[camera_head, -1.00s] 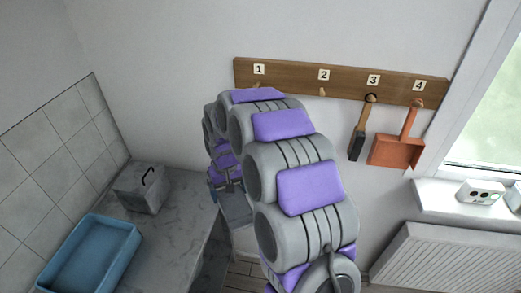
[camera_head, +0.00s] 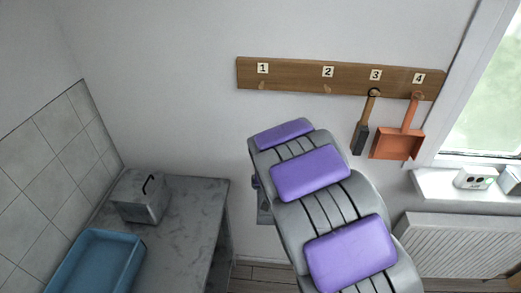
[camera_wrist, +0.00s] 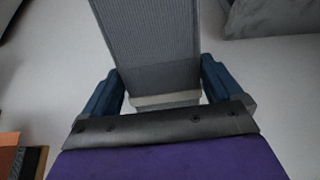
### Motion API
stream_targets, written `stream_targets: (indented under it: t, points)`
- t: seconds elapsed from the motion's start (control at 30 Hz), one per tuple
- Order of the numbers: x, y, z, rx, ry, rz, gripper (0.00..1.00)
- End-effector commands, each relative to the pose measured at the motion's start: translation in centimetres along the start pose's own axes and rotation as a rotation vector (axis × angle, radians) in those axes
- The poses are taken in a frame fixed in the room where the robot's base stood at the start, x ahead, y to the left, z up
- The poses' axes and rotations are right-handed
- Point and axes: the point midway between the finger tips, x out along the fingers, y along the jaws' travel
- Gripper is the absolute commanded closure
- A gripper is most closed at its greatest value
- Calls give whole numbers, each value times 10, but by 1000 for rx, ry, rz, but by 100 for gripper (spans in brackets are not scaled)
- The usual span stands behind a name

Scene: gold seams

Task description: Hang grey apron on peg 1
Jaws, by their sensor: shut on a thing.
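Peg 1 (camera_head: 262,86) is the leftmost peg on the wooden rail (camera_head: 300,76), under the label 1, and it is bare. The grey apron (camera_wrist: 150,38) shows in the wrist view as a woven grey strip with a pale band near the jaws. My gripper (camera_wrist: 160,86) has its blue fingers on either side of the apron and is shut on it. In the head view my arm hides the gripper and the apron, so their distance from peg 1 cannot be told there.
Peg 2 (camera_head: 327,89) is bare. A brush (camera_head: 363,125) hangs on peg 3 and an orange dustpan (camera_head: 400,138) on peg 4. A counter (camera_head: 195,205) at left holds a grey box (camera_head: 140,198) and a blue basin (camera_head: 100,262). A radiator (camera_head: 465,245) is at right.

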Motion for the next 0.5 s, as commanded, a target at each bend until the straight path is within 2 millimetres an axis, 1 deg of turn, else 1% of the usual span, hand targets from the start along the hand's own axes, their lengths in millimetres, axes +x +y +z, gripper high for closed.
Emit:
stream_targets:
  t: [0.03, 0.1, 0.27, 0.37, 0.47, 0.5]
  points:
    - [3, -11, -1, -8, 63, 2, 45]
    - [5, -22, -6, -5, 159, 3, 45]
    - [3, -38, -20, 3, 384, 6, 45]
    - [-2, -47, -30, 9, 531, 10, 45]
    - [-12, -52, -41, 18, 678, 21, 45]
    - [-19, -53, -47, 21, 739, 24, 45]
